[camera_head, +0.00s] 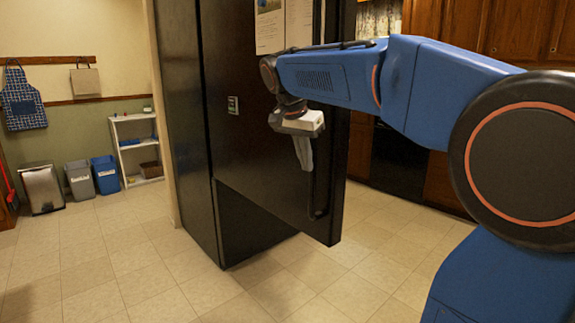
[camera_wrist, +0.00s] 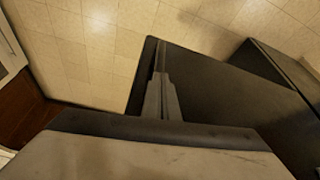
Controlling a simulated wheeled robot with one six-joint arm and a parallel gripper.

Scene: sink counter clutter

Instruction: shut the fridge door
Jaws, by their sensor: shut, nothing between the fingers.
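The black fridge (camera_head: 187,110) stands left of centre in the head view. Its door (camera_head: 250,150) is ajar, with its lower edge slanting out towards the right and clear of the body. A dark handle (camera_head: 317,205) runs down near the door's free edge. My gripper (camera_head: 306,166) is shut and empty, pointing down in front of the door near that edge. In the wrist view, my gripper's fingers (camera_wrist: 162,55) are together and overlap the dark door (camera_wrist: 215,85). I cannot tell whether they touch it.
Papers (camera_head: 283,25) hang on the door. Bins (camera_head: 80,180) and a white shelf (camera_head: 137,150) stand at the far left. Wooden cabinets (camera_head: 510,30) and a dark appliance (camera_head: 400,160) are behind the door. The tiled floor (camera_head: 120,270) in front is clear.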

